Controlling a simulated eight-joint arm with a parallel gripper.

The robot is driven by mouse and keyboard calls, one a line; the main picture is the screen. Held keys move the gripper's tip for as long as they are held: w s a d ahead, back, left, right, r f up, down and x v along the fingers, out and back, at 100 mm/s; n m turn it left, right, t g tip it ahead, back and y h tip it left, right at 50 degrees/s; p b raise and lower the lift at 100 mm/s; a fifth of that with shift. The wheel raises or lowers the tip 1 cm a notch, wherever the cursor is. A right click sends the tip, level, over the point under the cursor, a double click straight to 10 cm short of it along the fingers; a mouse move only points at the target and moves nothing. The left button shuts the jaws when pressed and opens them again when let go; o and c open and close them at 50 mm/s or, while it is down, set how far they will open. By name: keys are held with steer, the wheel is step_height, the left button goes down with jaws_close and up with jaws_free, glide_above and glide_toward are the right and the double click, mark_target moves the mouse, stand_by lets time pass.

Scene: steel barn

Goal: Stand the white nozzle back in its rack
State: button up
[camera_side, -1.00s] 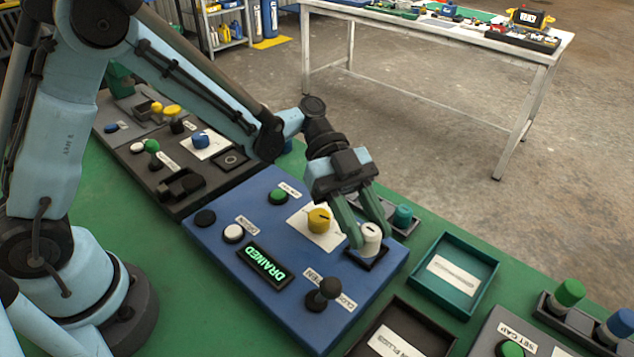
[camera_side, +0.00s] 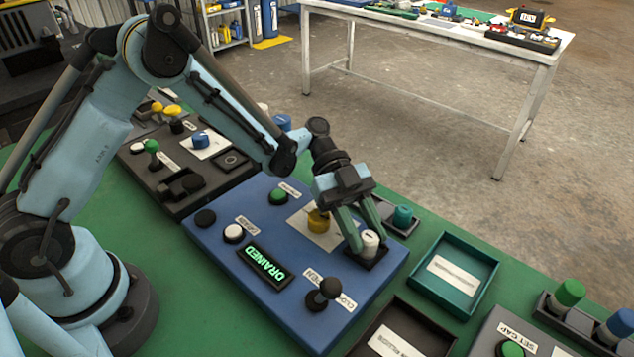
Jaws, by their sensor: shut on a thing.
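The white nozzle (camera_side: 370,246) is upright at the right corner of the blue panel (camera_side: 225,265). My gripper (camera_side: 368,240) points down and is shut on the white nozzle, its green fingers on either side. A black square base (camera_side: 376,259) shows directly under the nozzle; I cannot tell whether the nozzle rests in it. A dark rack (camera_side: 407,231) behind the panel holds a teal nozzle (camera_side: 402,217); my gripper hides part of this rack.
A yellow knob (camera_side: 318,222) stands on a white plate left of my gripper. A black lever (camera_side: 323,294) and a lit display reading DRAINED (camera_side: 264,268) are on the panel. A teal tray (camera_side: 487,262) lies to the right. Green and blue caps stand at far right.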

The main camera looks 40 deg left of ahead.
steer(key=shift+f, duration=0.25)
steer(key=o, duration=1)
